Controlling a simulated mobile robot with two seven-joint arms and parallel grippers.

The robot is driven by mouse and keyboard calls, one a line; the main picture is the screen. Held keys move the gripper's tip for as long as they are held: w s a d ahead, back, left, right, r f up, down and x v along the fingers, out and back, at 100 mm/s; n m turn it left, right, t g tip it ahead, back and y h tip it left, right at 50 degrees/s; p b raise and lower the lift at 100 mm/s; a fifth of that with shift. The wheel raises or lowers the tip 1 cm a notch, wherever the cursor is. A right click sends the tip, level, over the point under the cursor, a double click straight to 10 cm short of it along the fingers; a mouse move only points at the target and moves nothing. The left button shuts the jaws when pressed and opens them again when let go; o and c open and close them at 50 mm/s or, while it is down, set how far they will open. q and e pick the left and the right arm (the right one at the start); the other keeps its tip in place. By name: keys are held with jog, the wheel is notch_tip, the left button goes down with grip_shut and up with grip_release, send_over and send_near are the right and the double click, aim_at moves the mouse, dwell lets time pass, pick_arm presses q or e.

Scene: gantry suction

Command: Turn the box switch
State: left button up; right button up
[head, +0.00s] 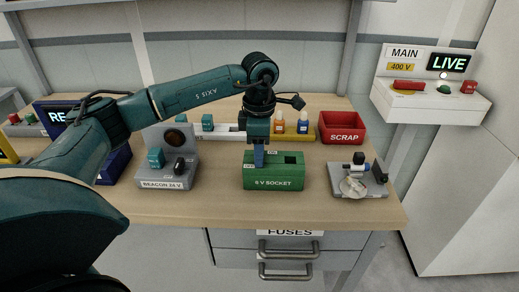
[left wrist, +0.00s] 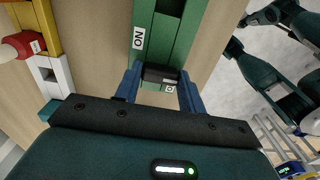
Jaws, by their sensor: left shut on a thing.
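The green box labelled "6 V SOCKET" (head: 274,183) stands on the bench near its front edge. My left gripper (head: 259,161) points down at the left part of its top. In the left wrist view the green box (left wrist: 171,38) carries an "ON" label, and a second label is partly hidden. There my left gripper (left wrist: 160,88) has its blue fingers on either side of the box's black switch (left wrist: 160,75) and is shut on it. The fingers hide most of the switch in the head view. My right gripper cannot be made out.
The "BEACON 24 V" box (head: 166,170) stands to the left. A small grey fixture (head: 345,190) and the red scrap bin (head: 341,128) are to the right. Yellow and white racks lie behind. The main panel (head: 430,100) reads "LIVE". Bench is clear beside the green box.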

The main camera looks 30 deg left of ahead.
jog(key=shift+w, duration=0.1)
pick_arm(q)
jog(key=o, duration=1)
jog(key=shift+r, duration=0.1)
notch_tip(320, 180, up, 13)
jog(key=shift+b, duration=0.35)
pick_arm(e)
jog(key=shift+a, duration=0.1)
jog(key=shift+f, duration=0.25)
pick_arm(q)
jog(key=shift+s, duration=0.15)
pick_arm(e)
jog(key=shift+s, duration=0.2)
